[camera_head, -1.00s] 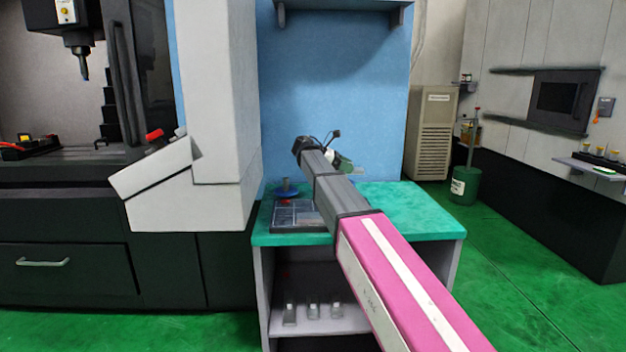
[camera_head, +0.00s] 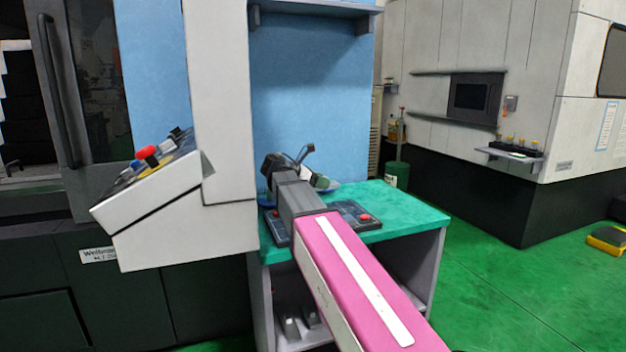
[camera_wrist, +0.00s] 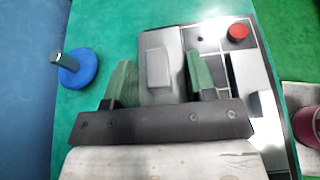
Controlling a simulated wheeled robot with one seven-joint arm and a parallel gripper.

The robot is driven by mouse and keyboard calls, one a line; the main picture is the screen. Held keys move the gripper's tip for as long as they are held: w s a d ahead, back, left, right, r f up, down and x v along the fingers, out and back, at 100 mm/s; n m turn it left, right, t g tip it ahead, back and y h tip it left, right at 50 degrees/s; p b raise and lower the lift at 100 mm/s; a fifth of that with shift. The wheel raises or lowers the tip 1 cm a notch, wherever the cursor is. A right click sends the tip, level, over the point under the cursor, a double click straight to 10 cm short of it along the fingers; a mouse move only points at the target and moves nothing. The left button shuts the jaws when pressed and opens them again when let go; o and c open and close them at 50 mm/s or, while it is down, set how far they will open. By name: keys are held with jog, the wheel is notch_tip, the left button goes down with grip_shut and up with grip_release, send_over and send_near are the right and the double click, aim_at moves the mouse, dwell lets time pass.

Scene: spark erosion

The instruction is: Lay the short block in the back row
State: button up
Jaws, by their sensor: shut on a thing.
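My gripper (camera_wrist: 158,78) has its two green fingers on either side of a grey block (camera_wrist: 158,68) with a small raised square part, and is shut on it. A compartmented tray (camera_wrist: 240,72) with a red round knob (camera_wrist: 239,31) lies beneath and to the right in the wrist view. Whether the block touches the tray I cannot tell. In the head view my gripper (camera_head: 322,182) is mostly hidden behind my arm, over the green bench top (camera_head: 405,212). The dark tray (camera_head: 376,228) shows partly there. I cannot make out its rows.
A blue round base with a grey peg (camera_wrist: 75,68) stands left of the gripper. A red cylindrical thing (camera_wrist: 307,125) is at the right edge. Grey pieces (camera_head: 290,325) stand on the shelf below.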

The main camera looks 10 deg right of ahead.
jog(key=shift+f, duration=3.7)
jog(key=o, duration=1.2)
jog(key=shift+c, duration=0.2)
jog(key=shift+r, duration=5.5)
